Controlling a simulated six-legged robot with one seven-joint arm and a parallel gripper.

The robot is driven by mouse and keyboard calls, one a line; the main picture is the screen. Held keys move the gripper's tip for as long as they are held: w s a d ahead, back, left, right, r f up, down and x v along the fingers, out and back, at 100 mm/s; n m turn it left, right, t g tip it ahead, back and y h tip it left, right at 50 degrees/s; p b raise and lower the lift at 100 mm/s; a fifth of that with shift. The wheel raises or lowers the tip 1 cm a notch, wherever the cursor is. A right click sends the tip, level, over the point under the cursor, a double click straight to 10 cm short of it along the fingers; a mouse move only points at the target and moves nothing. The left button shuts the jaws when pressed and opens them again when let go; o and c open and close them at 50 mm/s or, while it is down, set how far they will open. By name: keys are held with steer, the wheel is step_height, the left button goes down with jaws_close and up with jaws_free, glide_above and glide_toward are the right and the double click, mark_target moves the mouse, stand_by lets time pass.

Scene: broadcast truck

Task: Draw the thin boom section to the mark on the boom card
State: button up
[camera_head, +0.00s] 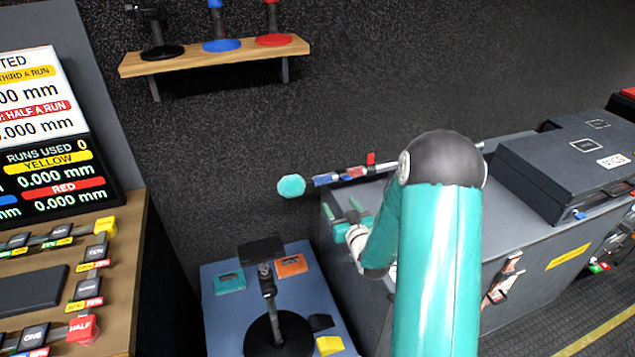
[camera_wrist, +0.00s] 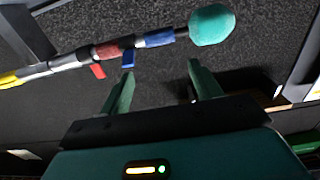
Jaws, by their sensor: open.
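The boom pole lies along the back edge of the grey cabinet, with a teal foam head (camera_head: 291,186) at its left end. In the wrist view the foam head (camera_wrist: 212,25) is at upper right. A blue band (camera_wrist: 160,37) and a red band (camera_wrist: 107,50) mark the pole, with a blue tab (camera_wrist: 128,58) and a red tab (camera_wrist: 97,71) hanging below; yellow shows at far left. My gripper (camera_head: 342,208) is open and empty, short of the pole. In the wrist view its fingertips (camera_wrist: 153,70) are apart, below the pole. I cannot tell which printed panel is the boom card.
A white card (camera_head: 35,95) reads in mm above a black screen (camera_head: 55,175) showing 0.000 mm values. A black case (camera_head: 560,165) sits on the cabinet. A blue-topped stand (camera_head: 225,310) holds a black post. A wooden shelf (camera_head: 215,57) is on the wall.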

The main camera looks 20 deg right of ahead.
mark_target(323, 179)
steer(key=w, duration=1.3)
steer(key=shift+w, duration=0.4)
steer(key=c, duration=1.1)
steer(key=a, duration=0.5)
steer(key=o, duration=1.1)
steer(key=shift+s, duration=0.1)
steer(key=s, duration=1.3)
steer(key=shift+s, duration=0.35)
